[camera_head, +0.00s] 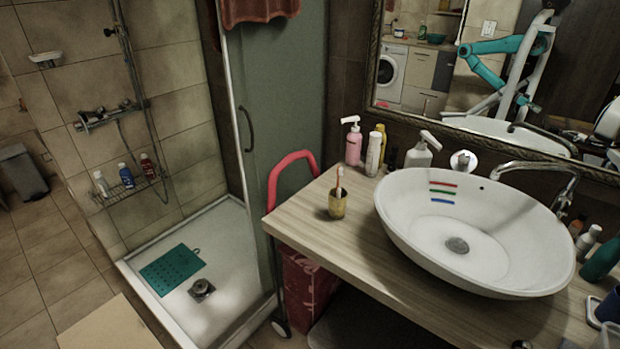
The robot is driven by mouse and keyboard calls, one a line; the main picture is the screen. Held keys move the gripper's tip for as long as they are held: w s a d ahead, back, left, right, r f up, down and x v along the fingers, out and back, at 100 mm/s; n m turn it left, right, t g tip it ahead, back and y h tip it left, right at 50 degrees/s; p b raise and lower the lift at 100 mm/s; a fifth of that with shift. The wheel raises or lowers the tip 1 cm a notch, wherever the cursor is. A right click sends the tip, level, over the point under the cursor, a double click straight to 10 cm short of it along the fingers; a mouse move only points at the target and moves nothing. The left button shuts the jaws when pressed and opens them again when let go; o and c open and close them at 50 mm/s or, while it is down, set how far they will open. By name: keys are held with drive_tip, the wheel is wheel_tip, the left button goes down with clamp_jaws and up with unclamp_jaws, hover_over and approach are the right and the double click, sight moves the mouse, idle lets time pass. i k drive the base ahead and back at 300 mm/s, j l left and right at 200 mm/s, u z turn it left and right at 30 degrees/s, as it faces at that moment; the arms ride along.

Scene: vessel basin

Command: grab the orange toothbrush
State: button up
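A toothbrush (339,180) with an orange-pink look stands upright in a small golden-brown cup (338,206). The cup is on the wooden counter, left of the white basin. The toothbrush's lower part is hidden inside the cup. My gripper does not show directly in this view. A teal and white arm, which looks like mine, appears only as a reflection in the mirror (424,77); its gripper fingers cannot be made out there.
The white basin (405,228) fills the counter's middle, with red, green and blue strips on its inner wall. A pink pump bottle (353,146) and other bottles stand behind the cup. The counter (308,213) is bare around the cup. A red rail (275,180) rises at its left edge.

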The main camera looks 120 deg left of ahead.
sight(340, 172)
drive_tip(key=u, duration=2.7)
drive_tip(key=k+j+u, duration=0.15)
drive_tip(key=u, duration=0.2)
drive_tip(key=k+j+u, duration=0.1)
drive_tip(key=u, duration=0.25)
drive_tip(key=j, duration=0.1)
